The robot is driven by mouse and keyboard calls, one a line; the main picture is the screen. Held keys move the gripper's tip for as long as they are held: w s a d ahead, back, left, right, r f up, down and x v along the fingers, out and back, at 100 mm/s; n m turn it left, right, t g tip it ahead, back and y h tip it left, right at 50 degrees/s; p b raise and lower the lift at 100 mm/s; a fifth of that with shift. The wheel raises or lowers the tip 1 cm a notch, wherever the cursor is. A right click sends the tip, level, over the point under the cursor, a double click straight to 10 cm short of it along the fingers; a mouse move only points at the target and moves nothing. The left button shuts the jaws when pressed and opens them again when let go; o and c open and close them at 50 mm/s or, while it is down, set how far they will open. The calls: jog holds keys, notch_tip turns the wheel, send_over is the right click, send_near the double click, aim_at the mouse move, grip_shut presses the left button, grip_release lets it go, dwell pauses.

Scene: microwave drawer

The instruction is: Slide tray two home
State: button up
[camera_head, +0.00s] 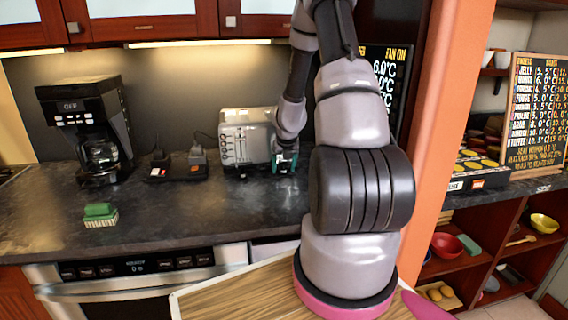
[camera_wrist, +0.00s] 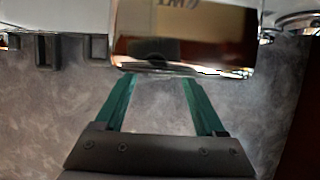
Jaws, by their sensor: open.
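A silver toaster (camera_head: 247,140) stands on the dark counter against the back wall. My gripper (camera_head: 286,160) is at its right end, low over the counter. In the wrist view my gripper (camera_wrist: 158,78) has its two teal fingers spread apart with bare counter between them. The fingertips reach the lower edge of a shiny metal block (camera_wrist: 185,35), which seems to be part of the toaster. I cannot tell whether they touch it. No tray marked two can be made out; the toaster's right end is partly hidden by my arm in the head view.
A coffee maker (camera_head: 88,130), a black base with small devices (camera_head: 176,165) and a green sponge brush (camera_head: 100,214) stand left on the counter (camera_head: 190,215). An appliance front (camera_head: 140,265) sits below. An orange pillar (camera_head: 450,110) and shelves (camera_head: 490,245) are to the right.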

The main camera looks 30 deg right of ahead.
jog(key=v, duration=1)
jog(key=shift+s+r, duration=0.15)
jog(key=shift+r, duration=0.15)
dwell(0.4)
jog(key=s+a+r+n+t+y, duration=0.1)
jog(key=s+a+r+n+y, duration=0.15)
jog(key=a+r+n, duration=0.5)
jog(key=s+a+r+n+t+y, duration=0.15)
jog(key=s+a+r+n, duration=0.3)
jog(key=r+n, duration=0.5)
jog(key=s+a+r+n, duration=0.3)
jog(key=s+r+n, duration=0.1)
jog(key=s+n, duration=0.4)
jog(key=s+a+r+n, duration=0.3)
jog(key=s+r+n, duration=0.2)
jog(key=s+n, duration=0.3)
jog(key=shift+s+r+n+h, duration=0.2)
jog(key=shift+s+n+h, duration=0.15)
jog(key=shift+n, duration=0.75)
